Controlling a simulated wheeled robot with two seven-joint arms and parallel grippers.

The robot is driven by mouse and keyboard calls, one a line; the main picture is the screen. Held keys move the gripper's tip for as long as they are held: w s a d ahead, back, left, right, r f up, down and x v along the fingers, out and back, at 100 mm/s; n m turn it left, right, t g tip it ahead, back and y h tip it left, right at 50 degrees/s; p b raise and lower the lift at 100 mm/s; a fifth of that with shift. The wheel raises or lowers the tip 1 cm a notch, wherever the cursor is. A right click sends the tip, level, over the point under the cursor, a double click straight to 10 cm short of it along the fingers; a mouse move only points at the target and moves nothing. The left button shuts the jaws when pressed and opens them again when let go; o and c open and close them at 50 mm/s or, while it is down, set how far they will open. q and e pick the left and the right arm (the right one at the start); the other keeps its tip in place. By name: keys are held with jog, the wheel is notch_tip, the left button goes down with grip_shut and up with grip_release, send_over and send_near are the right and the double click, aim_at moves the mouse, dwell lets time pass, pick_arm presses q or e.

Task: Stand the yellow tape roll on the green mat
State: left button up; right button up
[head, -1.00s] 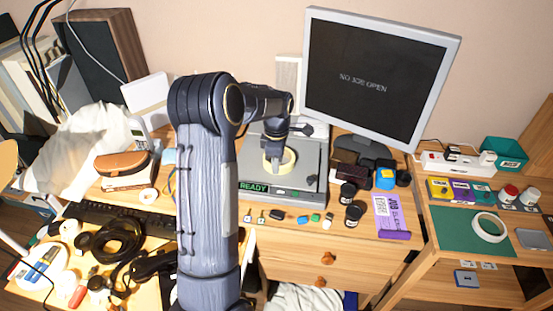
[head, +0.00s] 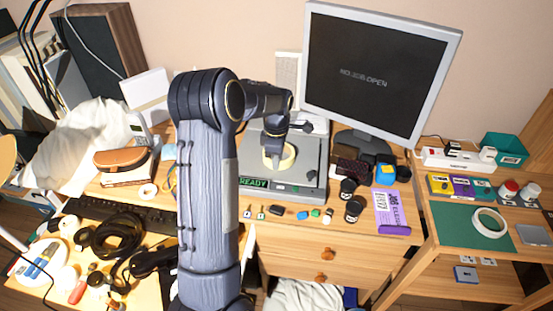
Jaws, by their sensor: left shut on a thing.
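The pale yellow tape roll (head: 291,156) is at the grey machine with the READY display, near the middle of the head view. My left gripper (head: 273,160) is shut on the roll from above; its fingertips are partly hidden by the gripper body. I cannot tell whether the roll touches the machine's top. The green mat (head: 454,230) lies on the lower wooden desk at the right. A white ring-shaped roll (head: 478,226) lies flat on the mat's right part. My right gripper is not in view.
The grey machine (head: 310,178) stands on the wooden desk. A monitor (head: 375,75) stands behind and to its right. Dark jars (head: 354,211) and a purple packet (head: 393,212) lie between machine and mat. Small boxes (head: 461,188) line the mat's back edge. The mat's left part is clear.

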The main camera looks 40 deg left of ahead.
pick_arm(q)
jog(key=shift+r+p, duration=1.95)
jog(key=shift+r, duration=0.6)
jog(key=shift+d, duration=0.15)
